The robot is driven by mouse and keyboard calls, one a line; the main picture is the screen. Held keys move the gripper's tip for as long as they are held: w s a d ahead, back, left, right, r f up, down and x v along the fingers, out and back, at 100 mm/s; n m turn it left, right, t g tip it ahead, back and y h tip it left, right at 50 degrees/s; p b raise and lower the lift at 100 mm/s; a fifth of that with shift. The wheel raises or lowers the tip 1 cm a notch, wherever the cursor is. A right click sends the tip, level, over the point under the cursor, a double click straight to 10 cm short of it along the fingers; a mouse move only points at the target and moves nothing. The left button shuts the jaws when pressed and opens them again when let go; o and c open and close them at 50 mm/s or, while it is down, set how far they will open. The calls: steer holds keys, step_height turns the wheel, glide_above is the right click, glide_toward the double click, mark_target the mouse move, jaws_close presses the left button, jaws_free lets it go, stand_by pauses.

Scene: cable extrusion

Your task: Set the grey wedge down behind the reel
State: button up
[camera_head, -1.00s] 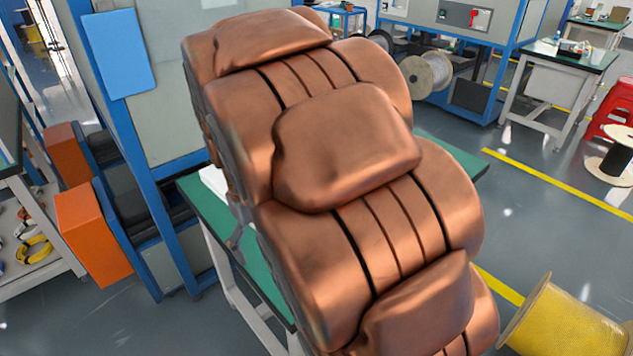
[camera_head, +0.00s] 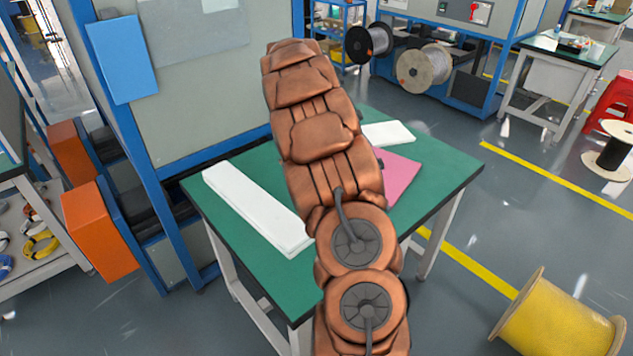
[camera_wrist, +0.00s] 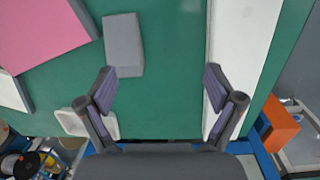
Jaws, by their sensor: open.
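A grey block (camera_wrist: 123,45), which looks like the grey wedge, lies on the green table (camera_wrist: 165,75) in the wrist view, beside the pink piece. In the head view my arm hides it. My gripper (camera_wrist: 160,77) is open and empty above the table in the wrist view, with the grey block up and left of the space between its fingers. In the head view my arm hides the gripper. I see no reel on the visible tabletop. Away from the table are a yellow reel (camera_head: 558,316) on the floor and a clear-wound reel (camera_head: 424,70) by the machine.
A pink piece (camera_head: 400,176) and a white block (camera_head: 388,133) lie on the table's right half. A long white bar (camera_head: 256,207) lies at left. A small white tray (camera_wrist: 97,124) sits near one edge in the wrist view. A blue-framed machine (camera_head: 200,90) stands behind.

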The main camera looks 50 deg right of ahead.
steer(key=shift+n+t, duration=0.3)
steer(key=shift+n, duration=0.1)
steer(key=d+f, duration=0.1)
steer(key=d, duration=0.1)
steer(key=w+d+f+p, duration=0.1)
steer(key=d, duration=0.2)
steer(key=w+d+f, duration=0.1)
steer(key=d, duration=0.1)
steer(key=shift+d+f, duration=0.25)
steer(key=shift+s+f+p, duration=0.2)
steer(key=shift+f+p, duration=0.55)
steer(key=shift+f, duration=1.2)
steer(key=shift+s+f+p, duration=0.15)
steer(key=shift+f+p, duration=0.6)
steer(key=shift+f, duration=1.2)
steer(key=c, duration=1.5)
steer(key=shift+c, duration=0.2)
steer(key=shift+r, duration=0.1)
